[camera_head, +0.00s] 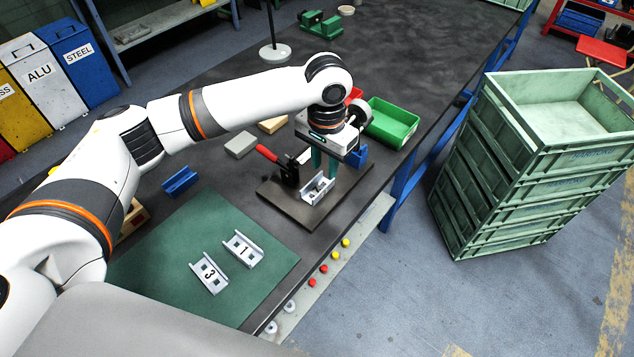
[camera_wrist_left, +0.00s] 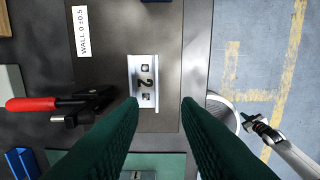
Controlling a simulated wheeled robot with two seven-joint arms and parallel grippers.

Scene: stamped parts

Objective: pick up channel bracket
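A silver channel bracket (camera_head: 318,190) marked 2 lies on a dark plate (camera_head: 283,205) on the bench. It also shows in the left wrist view (camera_wrist_left: 144,82). My left gripper (camera_head: 324,170) points down at this bracket. In the wrist view its two green fingers (camera_wrist_left: 158,102) are apart with nothing between the tips, which sit low beside the bracket. I cannot tell the exact height gap. Two more channel brackets, marked 1 (camera_head: 243,249) and 3 (camera_head: 209,272), lie on the green mat (camera_head: 165,255).
A red-handled toggle clamp (camera_head: 283,164) stands on the plate, left of bracket 2. A green bin (camera_head: 391,122) and a blue part (camera_head: 357,157) are behind my gripper. A blue block (camera_head: 180,181) lies left. Stacked green crates (camera_head: 535,165) stand on the floor at right.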

